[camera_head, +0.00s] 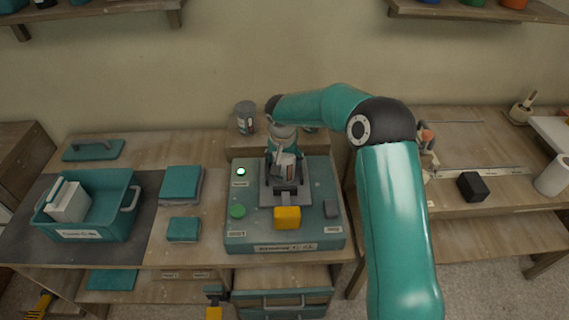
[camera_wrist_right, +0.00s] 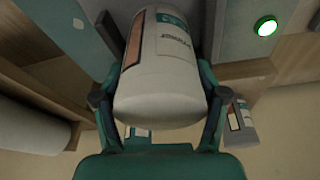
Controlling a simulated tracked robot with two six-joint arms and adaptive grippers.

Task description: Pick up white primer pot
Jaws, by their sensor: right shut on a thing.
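The white primer pot (camera_wrist_right: 162,75) fills the middle of the right wrist view, with a teal and brown label. In the head view the pot (camera_head: 284,168) is at the grey cradle (camera_head: 268,193) of the teal machine (camera_head: 250,225). My right gripper (camera_head: 283,148) comes down over it from above. In the right wrist view, my right gripper's fingers (camera_wrist_right: 160,90) are on both sides of the pot, shut on it. The pot's lower part is partly hidden by the cradle, and I cannot tell whether it touches the cradle. My left gripper is not in view.
A similar pot (camera_head: 245,117) stands behind the machine. A teal bin (camera_head: 123,220) with a white block (camera_head: 68,202) is at the left. Teal pads (camera_head: 182,183) lie between. A black block (camera_head: 472,186) and a white cylinder (camera_head: 552,175) are at the right.

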